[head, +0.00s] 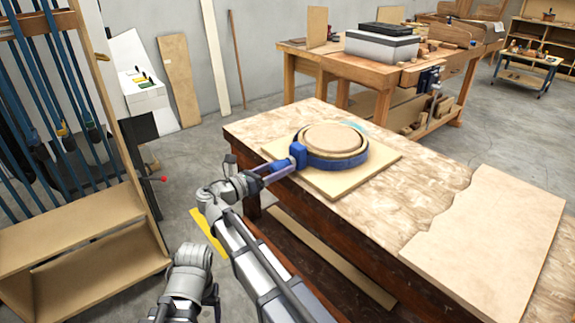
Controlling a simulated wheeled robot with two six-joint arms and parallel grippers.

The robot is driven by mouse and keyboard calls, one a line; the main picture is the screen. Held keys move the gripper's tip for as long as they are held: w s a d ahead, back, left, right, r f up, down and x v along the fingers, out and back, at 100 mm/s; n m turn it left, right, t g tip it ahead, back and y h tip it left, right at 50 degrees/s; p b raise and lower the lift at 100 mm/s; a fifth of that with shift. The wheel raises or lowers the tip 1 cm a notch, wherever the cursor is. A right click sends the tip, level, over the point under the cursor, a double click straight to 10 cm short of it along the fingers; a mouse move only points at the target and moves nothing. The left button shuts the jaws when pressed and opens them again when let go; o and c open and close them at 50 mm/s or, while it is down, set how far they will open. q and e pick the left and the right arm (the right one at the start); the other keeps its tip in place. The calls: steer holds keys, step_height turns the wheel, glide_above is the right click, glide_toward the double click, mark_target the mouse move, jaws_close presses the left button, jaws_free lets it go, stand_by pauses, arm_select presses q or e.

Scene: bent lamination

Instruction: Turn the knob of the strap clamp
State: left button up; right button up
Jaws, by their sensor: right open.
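The strap clamp's blue band (335,163) runs around a round bent-wood form (332,138) on a square board. Its blue clamp block (298,153) sits at the band's left side, facing my right gripper. My right gripper (282,169) is open, with its fingers at the clamp block, over the board's left corner. The knob is not clearly distinguishable from the fingers, and I cannot tell whether they touch it. Part of my other arm shows at the bottom, but my left gripper cannot be made out.
The wooden workbench (405,205) carries a wavy-edged plywood sheet (490,235) at right. A rack with blue bar clamps (70,85) stands at left. A second bench with a grey case (382,46) is behind. Bare bench top lies between the board and the sheet.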

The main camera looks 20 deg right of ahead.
steer(key=shift+a, duration=0.1)
jaws_close()
stand_by(0.6)
